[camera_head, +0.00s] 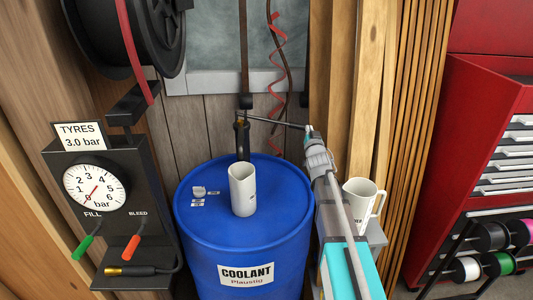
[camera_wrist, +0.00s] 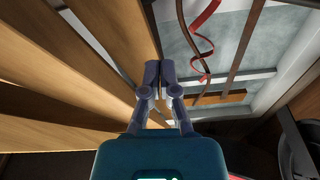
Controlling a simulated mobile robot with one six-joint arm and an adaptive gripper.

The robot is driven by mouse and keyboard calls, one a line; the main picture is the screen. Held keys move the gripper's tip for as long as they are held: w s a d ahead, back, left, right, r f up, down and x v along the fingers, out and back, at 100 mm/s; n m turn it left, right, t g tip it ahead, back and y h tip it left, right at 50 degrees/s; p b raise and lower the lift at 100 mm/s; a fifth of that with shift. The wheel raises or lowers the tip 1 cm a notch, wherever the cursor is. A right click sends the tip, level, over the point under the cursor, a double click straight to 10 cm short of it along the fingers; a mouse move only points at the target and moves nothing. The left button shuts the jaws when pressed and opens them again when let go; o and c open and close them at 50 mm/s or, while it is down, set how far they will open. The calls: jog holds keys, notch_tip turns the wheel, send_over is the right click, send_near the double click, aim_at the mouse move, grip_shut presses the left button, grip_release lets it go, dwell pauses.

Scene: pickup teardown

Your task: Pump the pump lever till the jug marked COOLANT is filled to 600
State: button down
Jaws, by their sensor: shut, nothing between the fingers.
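A blue drum (camera_head: 190,232) labelled COOLANT stands in the middle of the head view. A white jug (camera_head: 242,190) stands upright on its top; its marking and fill level cannot be read from here. The dark pump (camera_head: 242,138) rises behind the jug. Its thin pump lever (camera_head: 275,122) runs right, sloping slightly down, from the pump's top. My gripper (camera_head: 309,131) is at the lever's outer end, seemingly touching or very close; contact cannot be told. In the wrist view my gripper (camera_wrist: 158,68) is shut and empty, and I cannot make out the lever there.
A second white jug (camera_head: 361,203) stands right of my arm, its marking partly hidden. A tyre gauge stand (camera_head: 55,190) is at left, a red cabinet (camera_head: 460,120) at right. Wooden planks (camera_head: 368,80) lean close behind my arm. A small cap (camera_head: 199,191) lies on the drum.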

jog(key=s+f+g, duration=0.3)
jog(key=s+f, duration=0.2)
jog(key=s+f+g+h, duration=0.1)
jog(key=s+f+g, duration=0.3)
jog(key=s+f, duration=0.1)
jog(key=s+f+g, duration=0.3)
jog(key=s+f, duration=0.1)
jog(key=f, duration=0.1)
jog(key=shift+s+d+f+m+h, duration=0.1)
jog(key=shift+s+m+h, duration=0.2)
jog(key=shift+s+h, duration=0.1)
jog(key=s+a+f+g, duration=0.1)
jog(key=s+f+g, duration=0.1)
jog(key=s, duration=0.5)
jog(key=s+a+f+n+g+y, duration=0.1)
jog(key=s+g, duration=0.3)
jog(key=s, duration=0.3)
jog(key=s+a+f+n+g, duration=0.1)
jog(key=s+a+f+g, duration=0.1)
jog(key=s, duration=0.4)
jog(key=shift+s+f+g+y, duration=0.35)
jog(key=shift+s+g+y, duration=0.05)
jog(key=shift+g, duration=0.3)
